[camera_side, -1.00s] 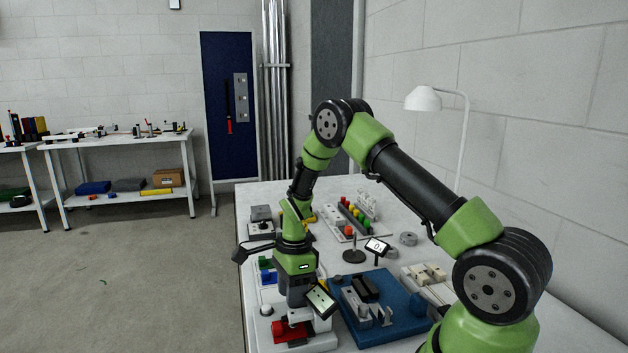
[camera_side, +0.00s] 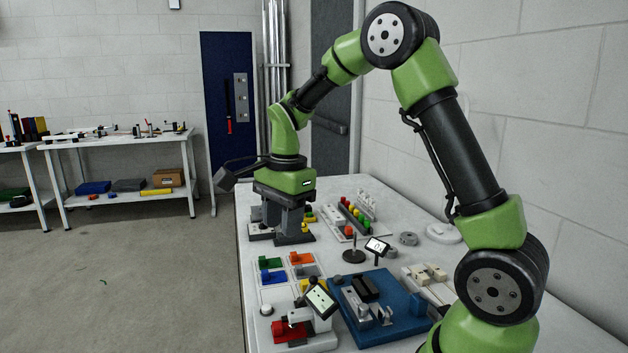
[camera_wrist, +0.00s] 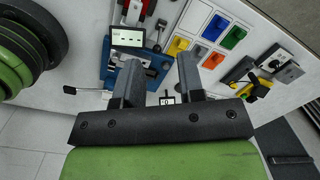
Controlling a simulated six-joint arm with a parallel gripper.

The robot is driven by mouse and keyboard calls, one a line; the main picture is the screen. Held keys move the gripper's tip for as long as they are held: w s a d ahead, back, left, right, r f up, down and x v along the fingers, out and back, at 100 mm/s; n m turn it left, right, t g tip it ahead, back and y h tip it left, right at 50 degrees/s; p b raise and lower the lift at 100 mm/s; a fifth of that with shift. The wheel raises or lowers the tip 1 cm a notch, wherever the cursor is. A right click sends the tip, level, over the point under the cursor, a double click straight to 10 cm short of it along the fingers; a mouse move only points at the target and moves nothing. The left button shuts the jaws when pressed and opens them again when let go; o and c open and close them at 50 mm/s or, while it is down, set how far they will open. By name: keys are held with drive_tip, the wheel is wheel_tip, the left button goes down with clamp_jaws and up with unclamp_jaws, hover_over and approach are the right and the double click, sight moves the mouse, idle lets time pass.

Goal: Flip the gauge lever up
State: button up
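I cannot pick out the gauge lever for certain in either view. A small tilted display on a stand (camera_side: 377,246) stands at mid-table and shows between my fingers in the wrist view (camera_wrist: 167,100). A larger tilted display (camera_side: 321,301) stands at the front beside a red and white fixture (camera_side: 290,332); it also shows in the wrist view (camera_wrist: 127,38). My gripper (camera_side: 286,236) points down above the left side of the table, behind the coloured tray. In the wrist view my gripper (camera_wrist: 160,75) has its fingers apart with nothing between them.
A tray of coloured blocks (camera_side: 283,293) lies in front of my gripper. A blue plate with metal parts (camera_side: 395,325) is to the right. A rack of coloured pegs (camera_side: 350,222) stands farther back. A round-based post (camera_side: 354,256) stands mid-table.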

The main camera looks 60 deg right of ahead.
drive_tip(key=s+a+r+n+t, duration=0.4)
drive_tip(key=s+a+r+n, duration=0.3)
drive_tip(key=s+r+n, duration=0.3)
drive_tip(key=shift+s+a+r+n+y, duration=0.2)
drive_tip(key=shift+a+n+y, duration=0.1)
drive_tip(key=shift+n, duration=0.6)
drive_tip(key=s+a+n+t+y, duration=0.1)
drive_tip(key=s+a+n+t, duration=0.1)
drive_tip(key=s+n, duration=0.2)
drive_tip(key=s, duration=0.2)
drive_tip(key=shift+s+f+n+t, duration=0.15)
drive_tip(key=shift+s+n+t, duration=0.15)
drive_tip(key=shift+s, duration=0.05)
